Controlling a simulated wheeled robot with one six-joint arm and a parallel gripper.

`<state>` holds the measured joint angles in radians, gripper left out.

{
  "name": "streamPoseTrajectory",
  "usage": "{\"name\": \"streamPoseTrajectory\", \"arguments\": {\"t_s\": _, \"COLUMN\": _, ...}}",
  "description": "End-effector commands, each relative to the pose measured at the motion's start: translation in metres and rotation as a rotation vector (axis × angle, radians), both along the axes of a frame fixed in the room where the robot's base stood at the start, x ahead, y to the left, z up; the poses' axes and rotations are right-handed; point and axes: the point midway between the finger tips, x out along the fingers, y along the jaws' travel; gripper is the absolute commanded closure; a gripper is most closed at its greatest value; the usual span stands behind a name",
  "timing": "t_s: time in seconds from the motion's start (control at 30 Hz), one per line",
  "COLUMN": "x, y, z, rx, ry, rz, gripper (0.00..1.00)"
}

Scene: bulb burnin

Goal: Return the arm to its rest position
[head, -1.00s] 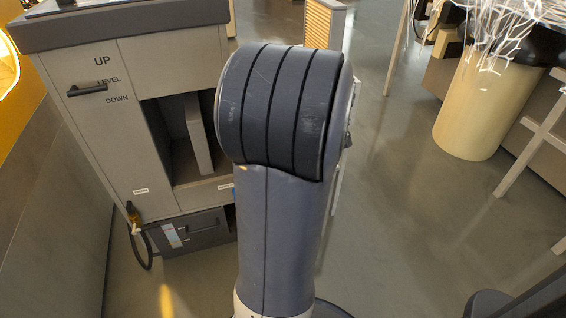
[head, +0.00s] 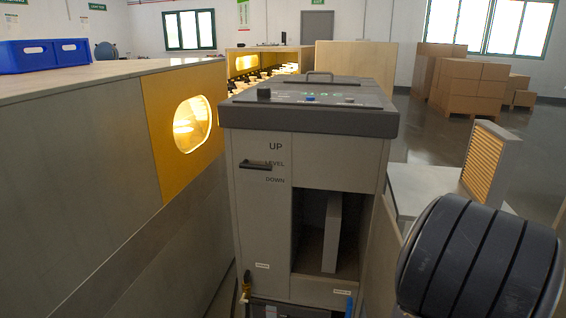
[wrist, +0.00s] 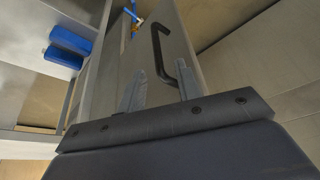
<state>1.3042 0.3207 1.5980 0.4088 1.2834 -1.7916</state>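My gripper (wrist: 160,70) shows in the wrist view as two grey fingers standing apart on a dark bar, with nothing between them that I can see gripped. A black bar handle (wrist: 160,52) on a pale panel lies beyond the fingers; I cannot tell how far off it is. In the head view my gripper is out of sight, and only a dark, rounded link of my arm (head: 480,262) shows at the lower right.
A grey cabinet (head: 265,225) with a lever (head: 256,165) by the LEVEL label stands ahead. A long bench with a yellow panel (head: 160,125) runs along the left, with a blue bin (head: 45,53) on it. Cardboard boxes (head: 470,85) stand far right.

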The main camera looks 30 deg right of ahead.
Motion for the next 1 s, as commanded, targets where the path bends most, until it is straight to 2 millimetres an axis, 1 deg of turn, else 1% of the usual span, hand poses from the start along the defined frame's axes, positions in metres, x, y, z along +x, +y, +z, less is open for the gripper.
{"name": "streamPoseTrajectory", "arguments": {"t_s": 0.03, "x": 0.004, "y": 0.002, "z": -0.013, "rx": 0.002, "ry": 0.001, "rz": 0.002, "gripper": 0.67}}
{"name": "streamPoseTrajectory", "arguments": {"t_s": 0.2, "x": 0.014, "y": 0.006, "z": -0.040, "rx": 0.002, "ry": 0.000, "rz": 0.001, "gripper": 0.67}}
{"name": "streamPoseTrajectory", "arguments": {"t_s": 0.4, "x": 0.022, "y": 0.008, "z": -0.057, "rx": 0.001, "ry": 0.000, "rz": 0.000, "gripper": 0.67}}
{"name": "streamPoseTrajectory", "arguments": {"t_s": 0.5, "x": 0.023, "y": 0.009, "z": -0.060, "rx": -0.001, "ry": 0.000, "rz": 0.000, "gripper": 0.67}}
{"name": "streamPoseTrajectory", "arguments": {"t_s": 0.87, "x": 0.024, "y": 0.010, "z": -0.058, "rx": -0.001, "ry": 0.000, "rz": -0.008, "gripper": 0.67}}
{"name": "streamPoseTrajectory", "arguments": {"t_s": 1.0, "x": 0.025, "y": 0.013, "z": -0.054, "rx": -0.001, "ry": -0.001, "rz": -0.015, "gripper": 0.67}}
